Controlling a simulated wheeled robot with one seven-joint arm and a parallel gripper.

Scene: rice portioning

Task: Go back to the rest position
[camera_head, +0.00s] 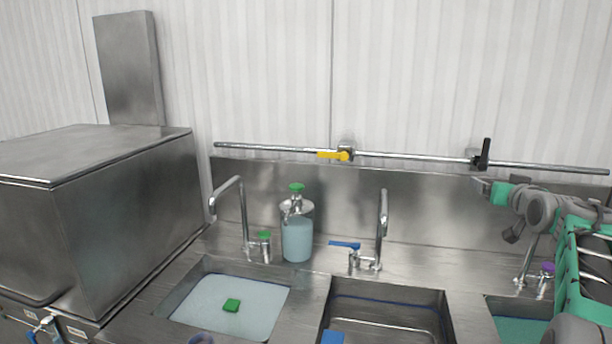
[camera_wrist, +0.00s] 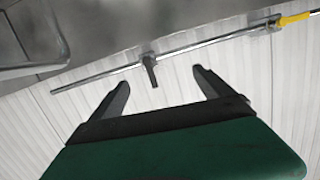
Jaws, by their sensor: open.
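My gripper (camera_wrist: 160,83) is open and empty in the wrist view, its two dark fingers spread apart. Between and beyond the fingers I see the black valve handle (camera_wrist: 151,70) on the wall pipe, apart from the fingers. In the head view my green and grey arm fills the right side. The gripper end (camera_head: 482,185) is there near the steel backsplash, below the black handle (camera_head: 484,153). Nothing is held.
A wall pipe (camera_head: 420,157) with a yellow handle (camera_head: 333,155) runs behind the sinks. A soap dispenser (camera_head: 297,238) stands between two faucets. The left sink (camera_head: 187,286) holds pale water and a green block (camera_head: 231,305). A steel box machine (camera_head: 130,215) stands at left.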

